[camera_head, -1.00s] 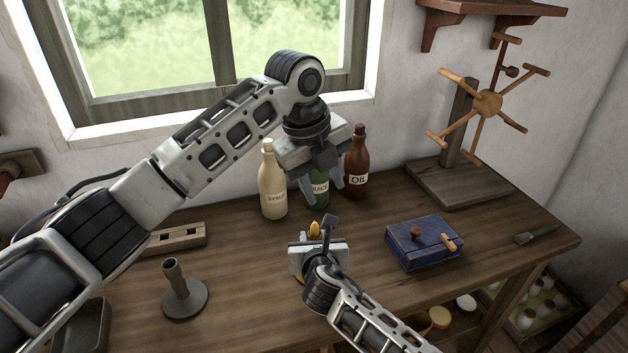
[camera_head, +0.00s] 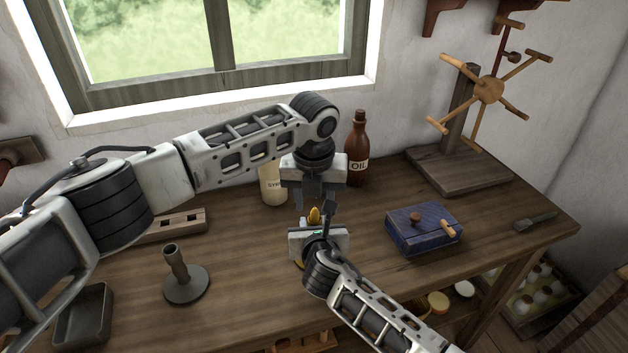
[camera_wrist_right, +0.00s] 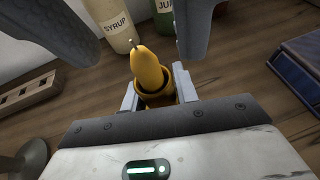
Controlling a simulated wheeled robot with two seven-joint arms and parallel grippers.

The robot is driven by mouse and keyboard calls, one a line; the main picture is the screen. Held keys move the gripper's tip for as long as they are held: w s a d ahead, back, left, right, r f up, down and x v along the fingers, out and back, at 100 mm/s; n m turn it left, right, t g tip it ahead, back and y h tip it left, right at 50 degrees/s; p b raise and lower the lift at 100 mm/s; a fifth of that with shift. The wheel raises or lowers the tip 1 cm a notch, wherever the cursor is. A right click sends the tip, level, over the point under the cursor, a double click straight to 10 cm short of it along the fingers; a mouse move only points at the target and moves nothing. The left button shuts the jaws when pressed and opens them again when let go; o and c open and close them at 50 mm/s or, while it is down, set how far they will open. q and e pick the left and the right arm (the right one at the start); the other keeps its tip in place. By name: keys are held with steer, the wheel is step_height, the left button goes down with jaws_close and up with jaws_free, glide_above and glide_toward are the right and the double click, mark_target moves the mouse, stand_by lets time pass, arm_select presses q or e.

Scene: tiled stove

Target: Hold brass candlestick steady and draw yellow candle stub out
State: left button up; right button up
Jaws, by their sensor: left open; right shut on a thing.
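The yellow candle stub (camera_head: 314,215) stands upright in the brass candlestick, and it also shows in the right wrist view (camera_wrist_right: 148,68) with a dark wick. The brass candlestick's cup (camera_wrist_right: 156,97) sits between the fingers of my right gripper (camera_wrist_right: 158,92), which is shut on it. In the head view my right gripper (camera_head: 318,242) hides most of the candlestick. My left gripper (camera_head: 314,203) is open above the stub, pointing down. In the right wrist view its dark fingers (camera_wrist_right: 146,35) are on either side of the stub's top, apart from it.
A syrup bottle (camera_head: 272,184) and an oil bottle (camera_head: 357,150) stand behind; the juice bottle (camera_wrist_right: 163,12) shows in the wrist view. A blue box (camera_head: 424,230) lies right, a grey candle holder (camera_head: 180,275) left. The tabletop right of the box is mostly clear.

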mark_target(315, 219)
arm_select(q)
steer(key=shift+w+f, duration=0.2)
steer(key=shift+f, duration=1.15)
steer(key=c, duration=0.8)
jaws_close()
